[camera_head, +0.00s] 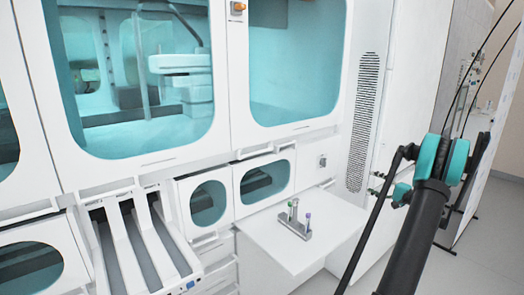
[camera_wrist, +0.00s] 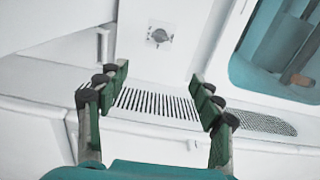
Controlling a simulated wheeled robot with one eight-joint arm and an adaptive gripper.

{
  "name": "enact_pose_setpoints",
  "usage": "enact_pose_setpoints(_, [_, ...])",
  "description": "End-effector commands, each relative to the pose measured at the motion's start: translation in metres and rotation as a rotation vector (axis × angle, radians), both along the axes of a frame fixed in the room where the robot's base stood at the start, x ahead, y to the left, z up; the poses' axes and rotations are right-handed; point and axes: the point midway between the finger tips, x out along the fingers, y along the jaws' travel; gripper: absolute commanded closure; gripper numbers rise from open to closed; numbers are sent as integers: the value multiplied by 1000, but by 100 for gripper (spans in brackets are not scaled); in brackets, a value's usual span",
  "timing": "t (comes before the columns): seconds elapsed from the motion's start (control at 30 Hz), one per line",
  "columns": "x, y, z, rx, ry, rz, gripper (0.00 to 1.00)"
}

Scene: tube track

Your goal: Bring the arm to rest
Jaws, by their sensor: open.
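My gripper (camera_wrist: 160,82) is open and empty in the wrist view, its two dark green jaws spread well apart. Between and beyond the jaws are a white panel and a grey slotted vent (camera_wrist: 155,103). Nothing is between the fingertips. In the head view my arm reaches up at the right side, black with teal joints. I cannot make out the fingertips there. The arm is apart from the shelf and the tubes.
A white shelf (camera_head: 262,247) juts out from the machine. A small grey rack (camera_head: 295,230) with a few tubes stands on it. White track channels (camera_head: 124,250) lie at left. Large teal windows (camera_head: 295,60) fill the machine front. Grey floor (camera_head: 490,240) shows at right.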

Motion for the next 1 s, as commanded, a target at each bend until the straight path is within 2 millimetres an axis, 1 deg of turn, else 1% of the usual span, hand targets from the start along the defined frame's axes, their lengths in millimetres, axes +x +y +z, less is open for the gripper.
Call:
enact_pose_setpoints(0.03, [0, 8, 2, -8, 8, 7, 34])
enact_pose_setpoints(0.23, [-1, 29, 4, -44, 40, 22, 34])
enact_pose_setpoints(0.37, [-3, 48, 5, -76, 66, 38, 34])
enact_pose_setpoints(0.57, [-10, 88, 7, -147, 122, 68, 34])
enact_pose_setpoints(0.67, [-18, 114, 8, -197, 157, 88, 34])
enact_pose_setpoints(0.77, [-32, 148, 9, -266, 201, 118, 34])
enact_pose_setpoints(0.8, [-40, 164, 8, -299, 221, 132, 34])
enact_pose_setpoints(0.87, [-54, 188, 7, -357, 253, 153, 34])
enact_pose_setpoints(0.9, [-65, 203, 6, -398, 273, 166, 34])
enact_pose_setpoints(0.97, [-82, 225, 3, -458, 302, 187, 34])
enact_pose_setpoints(1.0, [-94, 238, 1, -498, 319, 201, 34])
